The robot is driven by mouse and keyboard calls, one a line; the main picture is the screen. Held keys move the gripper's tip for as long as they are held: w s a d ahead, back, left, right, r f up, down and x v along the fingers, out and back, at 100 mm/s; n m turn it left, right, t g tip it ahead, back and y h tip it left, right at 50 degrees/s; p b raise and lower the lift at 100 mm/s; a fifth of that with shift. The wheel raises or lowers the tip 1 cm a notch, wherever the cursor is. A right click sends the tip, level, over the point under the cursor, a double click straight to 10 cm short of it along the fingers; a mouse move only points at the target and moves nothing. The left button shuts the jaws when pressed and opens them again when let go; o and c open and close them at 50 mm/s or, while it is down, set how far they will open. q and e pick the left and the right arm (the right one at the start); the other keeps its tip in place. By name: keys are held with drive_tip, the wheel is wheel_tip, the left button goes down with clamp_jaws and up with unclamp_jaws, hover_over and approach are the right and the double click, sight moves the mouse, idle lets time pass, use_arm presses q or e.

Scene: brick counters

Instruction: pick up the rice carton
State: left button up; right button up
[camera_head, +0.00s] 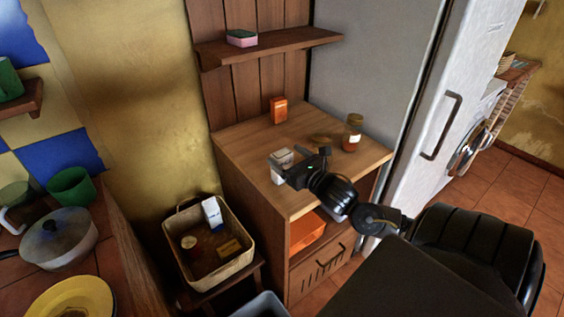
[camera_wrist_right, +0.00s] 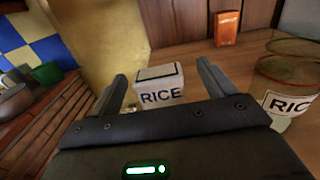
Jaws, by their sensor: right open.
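The rice carton (camera_head: 281,160) is a small white box on the wooden counter, near its left front edge. In the right wrist view the carton (camera_wrist_right: 161,88) shows the word RICE and stands upright between and beyond the fingertips. My right gripper (camera_head: 297,158) is open at the carton, and its arm partly covers it in the head view. In the right wrist view the two fingers of the gripper (camera_wrist_right: 162,84) are spread on either side of the carton; I cannot tell whether they touch it. My left gripper is not in view.
A glass jar (camera_head: 352,133) with a RICE label stands right of the carton, also in the wrist view (camera_wrist_right: 288,92). An orange box (camera_head: 279,110) stands behind. A low brown item (camera_head: 320,139) lies between. A shelf (camera_head: 270,46) hangs above; a basket (camera_head: 247,262) is lower left.

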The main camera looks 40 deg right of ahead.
sight(279, 151)
drive_tip(key=w+p, duration=0.1)
drive_tip(key=w, duration=0.2)
drive_tip(key=shift+w, duration=0.6)
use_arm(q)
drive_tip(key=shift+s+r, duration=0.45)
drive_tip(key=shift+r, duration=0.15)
use_arm(e)
drive_tip(key=c, duration=1.1)
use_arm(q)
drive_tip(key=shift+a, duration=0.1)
